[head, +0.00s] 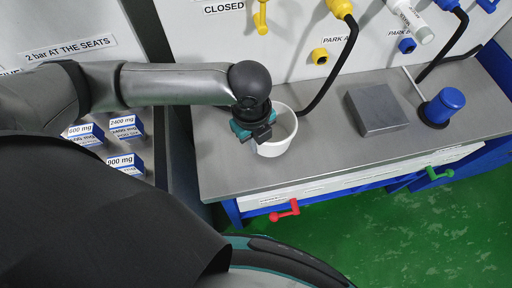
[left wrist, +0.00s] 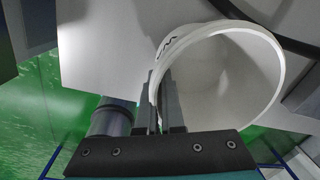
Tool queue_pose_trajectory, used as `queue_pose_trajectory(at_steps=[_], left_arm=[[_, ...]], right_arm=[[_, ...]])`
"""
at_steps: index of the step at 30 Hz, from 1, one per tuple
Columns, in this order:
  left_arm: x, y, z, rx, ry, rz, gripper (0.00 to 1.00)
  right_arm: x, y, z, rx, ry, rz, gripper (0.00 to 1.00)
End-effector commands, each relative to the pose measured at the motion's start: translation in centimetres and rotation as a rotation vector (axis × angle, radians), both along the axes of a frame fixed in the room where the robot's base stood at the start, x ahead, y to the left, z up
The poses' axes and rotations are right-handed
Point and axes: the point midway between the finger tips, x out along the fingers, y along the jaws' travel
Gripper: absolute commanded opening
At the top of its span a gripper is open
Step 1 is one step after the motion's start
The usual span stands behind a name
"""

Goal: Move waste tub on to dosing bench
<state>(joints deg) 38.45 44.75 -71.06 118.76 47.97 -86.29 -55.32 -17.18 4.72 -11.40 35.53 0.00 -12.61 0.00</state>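The white waste tub (head: 286,136) is upright at the left part of the grey steel dosing bench (head: 240,176). I cannot tell whether its base touches the bench top. My left gripper (head: 258,132) is at the tub's left rim and hides part of it. In the left wrist view the fingers (left wrist: 160,108) are closed on the tub's wall, one on each side of the rim. The tub's open mouth (left wrist: 232,72) looks empty there, and part of some dark lettering shows on its outside. My right gripper is in neither view.
A grey block (head: 376,109) and a blue-capped cylinder (head: 444,106) stand on the bench to the right. A black hose (head: 334,72) hangs behind the tub. Red (head: 285,210) and green (head: 440,173) handles are on the bench front. Labelled boxes (head: 126,127) sit at left.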

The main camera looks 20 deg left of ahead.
Motion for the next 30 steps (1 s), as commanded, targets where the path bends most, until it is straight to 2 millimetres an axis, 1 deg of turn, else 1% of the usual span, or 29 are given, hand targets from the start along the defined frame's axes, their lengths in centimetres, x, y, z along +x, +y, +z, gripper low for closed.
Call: queue_pose_trajectory(at_steps=[1, 3, 5, 13, 16, 18, 24, 25, 30], left_arm=[[-0.1, -0.1, -1.1, -0.001, 0.003, 0.000, 0.00], [-0.1, 0.0, -2.2, 0.000, 0.002, 0.000, 0.00], [0.0, -0.1, -2.8, -0.002, 0.001, -0.001, 0.00], [0.0, 0.0, -2.8, -0.001, 0.000, -0.001, 0.00], [0.0, 0.0, -3.0, -0.001, 0.001, 0.000, 0.00], [0.0, 0.0, -3.1, 0.000, 0.000, -0.001, 0.10], [0.0, 0.0, -3.1, -0.001, 0.001, -0.001, 0.33], [0.0, 0.0, -3.1, -0.001, 0.001, -0.001, 0.34], [0.0, 0.0, -3.1, -0.001, 0.001, -0.001, 0.34]], right_arm=[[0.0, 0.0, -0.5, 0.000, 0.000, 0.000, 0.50], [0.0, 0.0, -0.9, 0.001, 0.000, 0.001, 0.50], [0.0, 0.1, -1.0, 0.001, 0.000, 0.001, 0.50], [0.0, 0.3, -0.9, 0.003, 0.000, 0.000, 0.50], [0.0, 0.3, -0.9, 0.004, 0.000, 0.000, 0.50], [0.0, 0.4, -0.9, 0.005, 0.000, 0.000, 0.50], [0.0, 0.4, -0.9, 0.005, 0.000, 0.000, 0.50], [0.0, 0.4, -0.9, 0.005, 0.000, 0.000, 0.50], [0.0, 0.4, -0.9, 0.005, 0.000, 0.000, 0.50]])
